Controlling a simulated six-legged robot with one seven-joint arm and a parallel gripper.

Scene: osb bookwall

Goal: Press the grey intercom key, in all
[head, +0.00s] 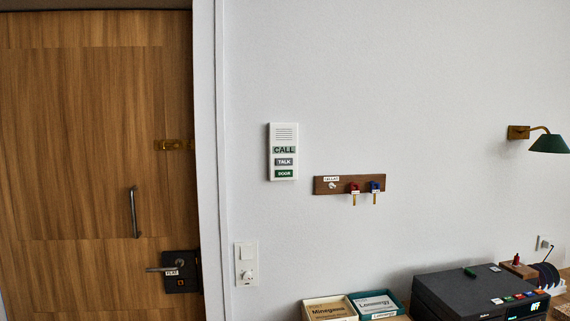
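A white intercom panel (283,134) is fixed upright on the pale wall, right of the door frame. It has a speaker grille at the top and three labelled keys below. The middle key, marked TALK (284,162), is grey. The bottom key, marked DOOR (284,173), is dark green. Nothing covers the panel. Whether any key is pushed in cannot be told. My gripper is not in view.
A wooden door (90,120) with a lever lock (181,271) stands at left. A wooden key rack (349,185) hangs right of the intercom. A switch plate (246,264) sits below. Labelled boxes (330,309), a black machine (475,292) and a green lamp (548,143) are at right.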

